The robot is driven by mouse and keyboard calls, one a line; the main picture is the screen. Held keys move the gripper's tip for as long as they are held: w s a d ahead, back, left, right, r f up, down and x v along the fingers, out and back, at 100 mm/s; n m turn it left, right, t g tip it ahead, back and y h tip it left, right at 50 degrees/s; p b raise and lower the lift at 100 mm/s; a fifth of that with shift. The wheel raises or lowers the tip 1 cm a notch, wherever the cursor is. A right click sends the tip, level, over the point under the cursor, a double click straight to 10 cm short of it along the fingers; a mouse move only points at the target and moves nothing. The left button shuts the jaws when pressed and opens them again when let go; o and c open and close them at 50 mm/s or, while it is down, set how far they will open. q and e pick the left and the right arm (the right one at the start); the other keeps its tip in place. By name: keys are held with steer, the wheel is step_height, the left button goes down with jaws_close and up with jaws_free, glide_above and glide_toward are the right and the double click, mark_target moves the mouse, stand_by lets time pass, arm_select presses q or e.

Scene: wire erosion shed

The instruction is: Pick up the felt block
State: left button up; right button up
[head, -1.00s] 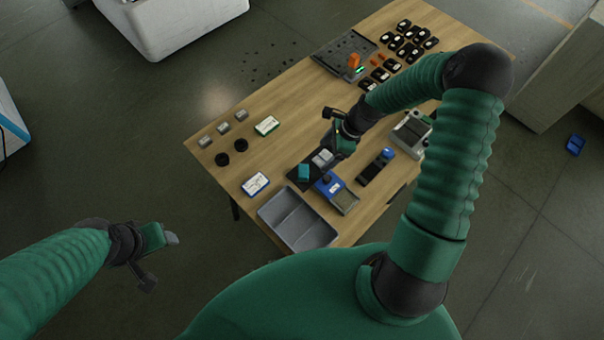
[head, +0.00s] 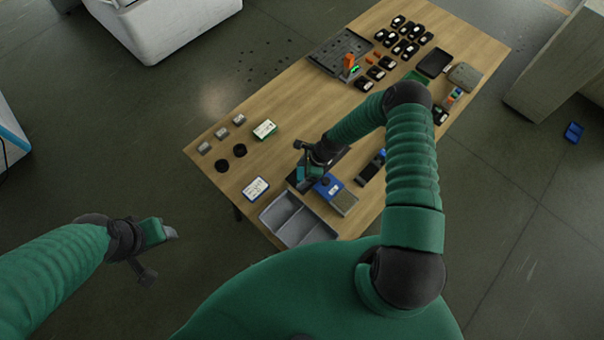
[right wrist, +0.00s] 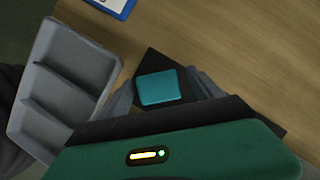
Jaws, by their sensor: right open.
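The felt block, which I take to be the teal block (right wrist: 158,87), lies on a black mat (right wrist: 150,58) in the right wrist view. My right gripper (right wrist: 161,78) is open, with one grey finger on each side of the block. A small gap shows at the right finger; contact at the left one I cannot tell. In the head view my right gripper (head: 303,179) is over the mat and mostly hides the block. My left gripper (head: 168,234) is off the table at the left, and its finger gap does not show clearly.
A grey divided tray (head: 293,222) stands at the near table edge. A blue-ended device (head: 335,194) is close to the right gripper. A blue-edged card (head: 256,189) and black round pieces (head: 222,164) lie left. The table's middle left is clear.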

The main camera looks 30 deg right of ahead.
mark_target(302, 173)
steer(key=shift+d, duration=0.2)
steer(key=shift+s, duration=0.15)
steer(key=c, duration=0.4)
steer(key=shift+a+r, duration=0.1)
steer(key=shift+a, duration=0.15)
steer(key=c, duration=1)
steer(key=shift+c, duration=0.2)
steer(key=shift+d, duration=0.1)
steer(key=shift+r, duration=0.2)
step_height(302, 173, up, 10)
steer(key=shift+f+b, duration=0.15)
steer(key=shift+b, duration=0.6)
steer(key=o, duration=0.7)
steer(key=shift+c, duration=0.2)
steer(key=c, duration=0.5)
